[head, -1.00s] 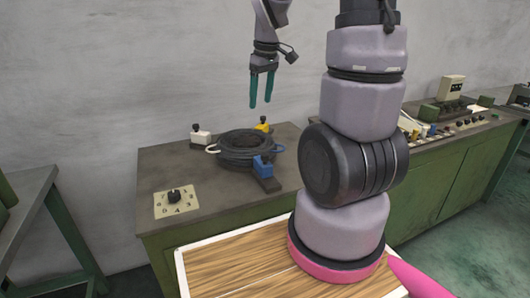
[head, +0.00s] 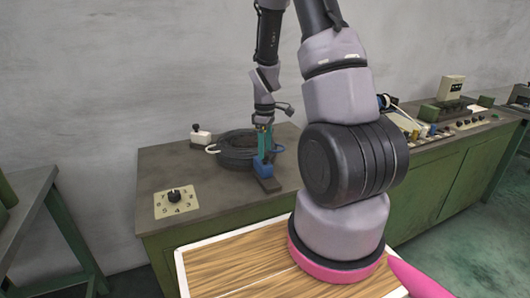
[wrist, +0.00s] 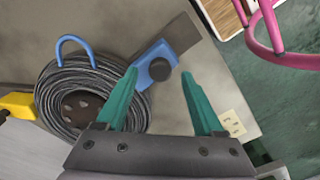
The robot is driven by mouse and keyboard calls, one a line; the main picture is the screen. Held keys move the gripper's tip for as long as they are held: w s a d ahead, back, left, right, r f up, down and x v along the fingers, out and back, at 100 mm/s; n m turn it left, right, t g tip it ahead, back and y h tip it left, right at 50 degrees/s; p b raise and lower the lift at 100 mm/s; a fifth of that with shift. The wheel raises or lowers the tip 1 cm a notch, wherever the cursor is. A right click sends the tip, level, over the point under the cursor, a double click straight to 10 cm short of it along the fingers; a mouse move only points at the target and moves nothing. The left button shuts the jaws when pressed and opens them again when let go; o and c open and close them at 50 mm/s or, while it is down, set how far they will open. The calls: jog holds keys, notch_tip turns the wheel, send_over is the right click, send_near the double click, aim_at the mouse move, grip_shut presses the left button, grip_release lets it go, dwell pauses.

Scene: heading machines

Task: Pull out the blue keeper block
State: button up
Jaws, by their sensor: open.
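The blue keeper block (head: 263,167) sits at the front right edge of a dark coil (head: 237,160) on the green cabinet's top. In the wrist view the blue block (wrist: 155,66) has a dark round knob and lies on a dark bar (wrist: 181,34). My gripper (head: 264,148) is just above the block in the head view. In the wrist view its teal fingers (wrist: 166,82) are apart, with the block's knob between them, nearer the left finger. Whether a finger touches the block cannot be told.
A dial plate (head: 175,203) lies on the cabinet top (head: 215,186) at the front left. A control bench (head: 450,150) stands to the right.

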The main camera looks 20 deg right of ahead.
jog(key=shift+f, duration=0.95)
grip_shut()
dwell(0.8)
